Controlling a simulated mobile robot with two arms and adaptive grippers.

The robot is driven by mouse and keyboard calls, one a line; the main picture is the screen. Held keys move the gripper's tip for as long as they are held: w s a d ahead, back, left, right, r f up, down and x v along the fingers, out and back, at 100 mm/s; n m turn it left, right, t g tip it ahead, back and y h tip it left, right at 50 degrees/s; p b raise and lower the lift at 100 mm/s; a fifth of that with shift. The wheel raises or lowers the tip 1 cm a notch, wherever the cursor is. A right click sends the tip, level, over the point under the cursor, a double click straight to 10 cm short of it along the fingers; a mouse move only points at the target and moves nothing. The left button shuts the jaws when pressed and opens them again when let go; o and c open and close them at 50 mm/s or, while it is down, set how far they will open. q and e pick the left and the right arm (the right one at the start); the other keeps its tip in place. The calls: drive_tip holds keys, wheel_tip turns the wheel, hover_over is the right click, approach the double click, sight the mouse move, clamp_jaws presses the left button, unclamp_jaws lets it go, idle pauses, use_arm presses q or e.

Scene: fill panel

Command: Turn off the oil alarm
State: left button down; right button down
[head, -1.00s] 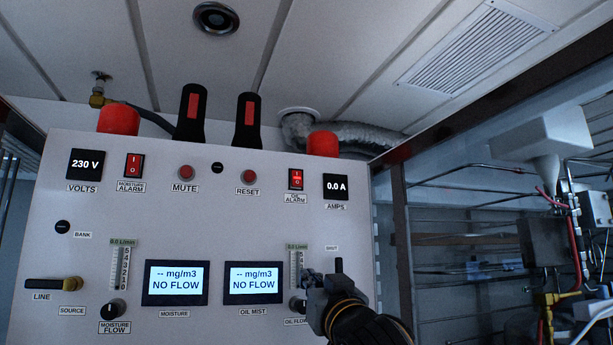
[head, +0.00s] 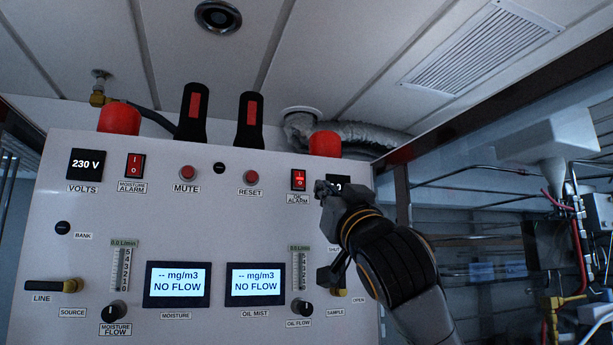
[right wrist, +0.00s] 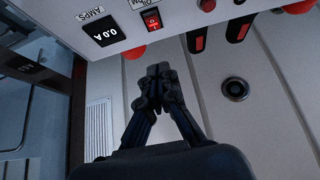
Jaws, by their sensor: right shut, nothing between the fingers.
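The oil alarm switch (head: 298,180) is a red rocker in a black frame at the upper right of the white panel (head: 215,225), with its label just below. In the right wrist view the switch (right wrist: 151,19) shows near the top, beyond the fingertips. My right gripper (head: 322,188) is shut and empty, just right of and slightly below the switch. It seems apart from the switch and partly covers the amps display (head: 342,181). In the right wrist view its fingers (right wrist: 158,70) are together. My left gripper is not in view.
The moisture alarm switch (head: 134,165), mute button (head: 187,173) and reset button (head: 251,177) line the panel's top row. A red lamp (head: 325,144) stands above the oil alarm switch. The oil flow knob (head: 302,307) is below. Pipes and tubing are at the right.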

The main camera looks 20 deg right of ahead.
drive_tip(key=p, duration=0.6)
approach(298, 177)
wheel_tip(298, 177, up, 4)
drive_tip(key=w+p, duration=0.1)
drive_tip(key=w, duration=0.1)
drive_tip(key=w+f+p, duration=0.1)
drive_tip(key=w, duration=0.1)
drive_tip(key=shift+w, duration=0.3)
drive_tip(key=shift+a, duration=0.1)
